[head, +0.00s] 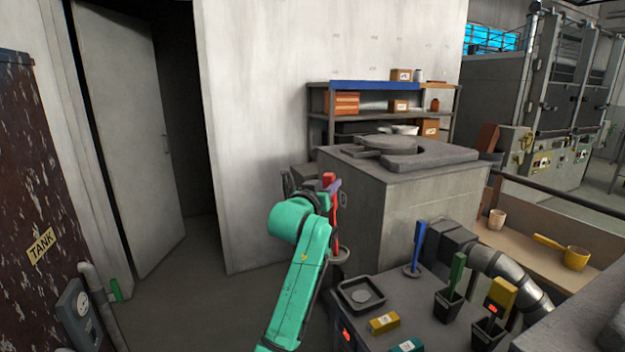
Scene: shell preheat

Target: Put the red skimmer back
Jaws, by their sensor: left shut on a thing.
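The red skimmer (334,236) is upright, with its red handle top showing above my left gripper and a round grey disc at its lower end. My left gripper (328,194) is shut on its handle, partly hidden behind my teal arm. The skimmer's disc hangs just left of the back left corner of the dark bench (403,334). I cannot tell how high it is above what lies below.
A blue skimmer (418,246) stands at the bench's back. A concrete furnace block (420,205) stands behind.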

